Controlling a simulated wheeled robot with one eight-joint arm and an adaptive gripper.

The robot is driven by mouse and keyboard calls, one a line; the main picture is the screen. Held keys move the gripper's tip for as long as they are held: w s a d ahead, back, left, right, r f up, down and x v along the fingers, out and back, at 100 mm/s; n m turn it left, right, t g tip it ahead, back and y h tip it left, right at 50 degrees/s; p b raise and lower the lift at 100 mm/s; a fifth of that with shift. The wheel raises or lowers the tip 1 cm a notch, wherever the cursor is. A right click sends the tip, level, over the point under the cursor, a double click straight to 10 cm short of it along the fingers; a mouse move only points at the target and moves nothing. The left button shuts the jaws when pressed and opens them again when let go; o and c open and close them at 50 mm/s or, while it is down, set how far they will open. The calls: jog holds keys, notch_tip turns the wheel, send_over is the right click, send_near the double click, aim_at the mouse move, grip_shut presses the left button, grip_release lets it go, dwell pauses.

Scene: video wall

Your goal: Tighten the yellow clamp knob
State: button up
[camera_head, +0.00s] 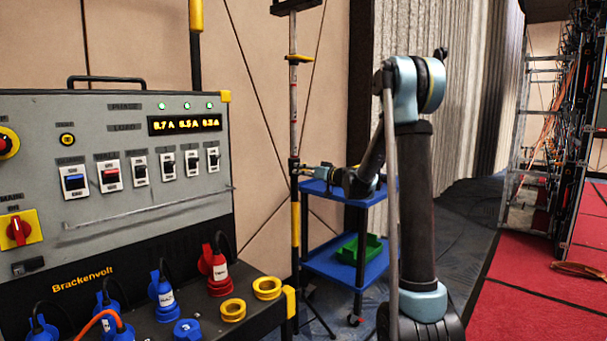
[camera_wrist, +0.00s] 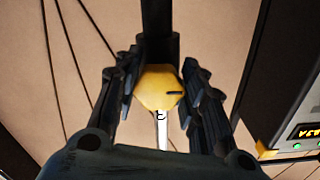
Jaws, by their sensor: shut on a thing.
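The yellow clamp knob (camera_wrist: 155,86) is in the middle of the wrist view, many-sided, with a short dark mark on its right half. My gripper (camera_wrist: 160,80) has its dark ridged fingers on both sides of the knob, shut on it. A dark pole part shows above the knob, and a pale strip with a black mark below it. In the head view my gripper (camera_head: 312,170) reaches left to the upright stand pole (camera_head: 293,120) at about mid height. The knob is too small and covered there to make out clearly.
A grey power panel (camera_head: 150,190) with switches, lit readouts and plugs stands left of the pole. A blue two-shelf cart (camera_head: 330,262) with a green bin (camera_head: 358,247) is behind my arm. A scaffold rack (camera_head: 545,130) with cables and red carpet (camera_head: 535,290) lie right.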

jog(key=o, duration=1.1)
jog(key=shift+w, duration=0.15)
jog(key=shift+d, duration=0.15)
jog(key=v, duration=1.1)
jog(key=shift+s+d, duration=0.25)
jog(key=shift+s, duration=0.1)
